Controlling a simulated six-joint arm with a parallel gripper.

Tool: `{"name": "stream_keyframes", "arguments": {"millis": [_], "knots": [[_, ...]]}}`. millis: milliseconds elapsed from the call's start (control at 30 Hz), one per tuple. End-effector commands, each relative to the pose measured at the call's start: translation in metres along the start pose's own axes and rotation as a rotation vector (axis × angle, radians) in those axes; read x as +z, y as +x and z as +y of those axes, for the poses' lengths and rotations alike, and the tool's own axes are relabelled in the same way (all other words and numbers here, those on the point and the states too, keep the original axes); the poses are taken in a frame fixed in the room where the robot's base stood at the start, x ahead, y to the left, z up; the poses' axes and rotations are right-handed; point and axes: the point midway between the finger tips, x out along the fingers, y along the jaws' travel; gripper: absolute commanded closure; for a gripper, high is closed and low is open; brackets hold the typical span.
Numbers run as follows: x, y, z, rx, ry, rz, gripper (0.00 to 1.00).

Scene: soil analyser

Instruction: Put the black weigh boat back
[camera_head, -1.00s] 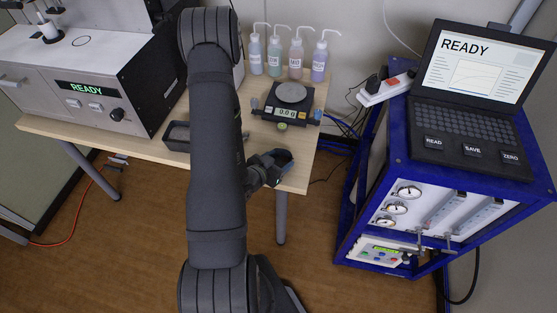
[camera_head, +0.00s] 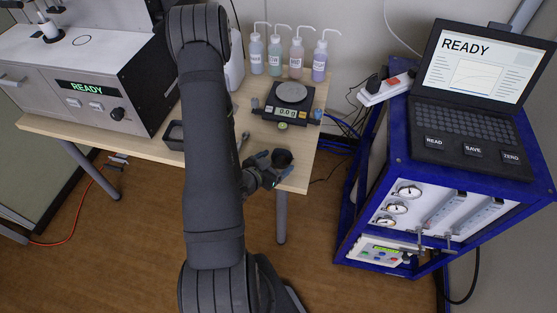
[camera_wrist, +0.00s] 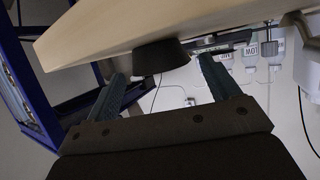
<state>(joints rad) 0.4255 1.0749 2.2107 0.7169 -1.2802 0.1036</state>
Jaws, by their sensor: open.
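The black weigh boat (camera_head: 283,157) is a small dark round cup on the wooden table near its front right corner. It also shows in the wrist view (camera_wrist: 160,57), a dark tapered cup against the table, with the picture rolled over. My gripper (camera_head: 266,163) is open and just in front of the boat, to its lower left. In the wrist view its two blue-grey fingers (camera_wrist: 162,72) are spread wide with the boat just beyond and between their tips. A gap shows between the fingers and the boat.
The balance (camera_head: 287,112) reads 0.0 g behind the boat. Several wash bottles (camera_head: 295,58) stand along the back. A dark open tray (camera_head: 174,137) and a metal spatula (camera_head: 243,141) lie left. The analyser (camera_head: 85,85) is far left; a blue cart (camera_head: 400,165) is right.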

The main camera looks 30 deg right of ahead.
Motion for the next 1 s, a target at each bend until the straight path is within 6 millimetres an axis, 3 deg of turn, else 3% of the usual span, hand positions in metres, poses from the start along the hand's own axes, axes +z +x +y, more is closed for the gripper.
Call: {"name": "stream_keyframes", "arguments": {"millis": [200, 500, 700, 1000], "knots": [[0.0, -0.041, -0.001, -0.005, -0.004, 0.0, 0.19], [0.0, -0.082, -0.001, -0.004, -0.002, 0.0, 0.19], [0.0, -0.095, 0.0, -0.001, -0.002, 0.0, 0.19], [0.0, -0.098, 0.0, 0.0, 0.0, 0.001, 0.19]]}}
